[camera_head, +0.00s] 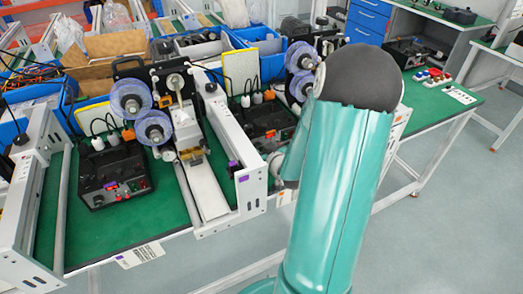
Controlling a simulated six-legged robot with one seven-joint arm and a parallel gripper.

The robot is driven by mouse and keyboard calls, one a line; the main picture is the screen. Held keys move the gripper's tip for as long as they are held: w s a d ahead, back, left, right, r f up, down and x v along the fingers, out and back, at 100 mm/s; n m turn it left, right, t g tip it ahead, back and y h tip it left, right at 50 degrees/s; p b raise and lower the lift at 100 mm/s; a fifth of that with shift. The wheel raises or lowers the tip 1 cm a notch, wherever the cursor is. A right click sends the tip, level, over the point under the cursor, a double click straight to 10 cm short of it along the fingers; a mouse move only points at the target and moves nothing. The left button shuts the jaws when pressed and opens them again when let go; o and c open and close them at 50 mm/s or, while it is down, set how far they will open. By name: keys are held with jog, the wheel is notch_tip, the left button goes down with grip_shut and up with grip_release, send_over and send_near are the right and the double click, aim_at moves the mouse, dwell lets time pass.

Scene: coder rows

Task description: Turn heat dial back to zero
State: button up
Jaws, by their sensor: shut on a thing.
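No heat dial can be picked out for certain at this size. A black control box (112,176) with small knobs and a red-lit part sits on the green bench at left, beside a coder machine with clear blue-tinted reels (131,98). A second black control box (268,121) stands further right, partly hidden behind the white frame and my arm. A third black box (411,52) is on the back bench. My teal arm rises in front at right of centre. My gripper is not in view; what it holds cannot be seen.
White metal frame rails (238,165) border the coder bench. Blue bins (190,52) and cardboard stand behind it. A green-topped bench (440,90) with red and white buttons is at right. Grey floor (460,210) is clear at lower right.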

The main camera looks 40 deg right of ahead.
jog(key=shift+a+n+h, duration=0.1)
jog(key=shift+n+h, duration=0.6)
jog(key=shift+n, duration=0.2)
jog(key=o, duration=0.7)
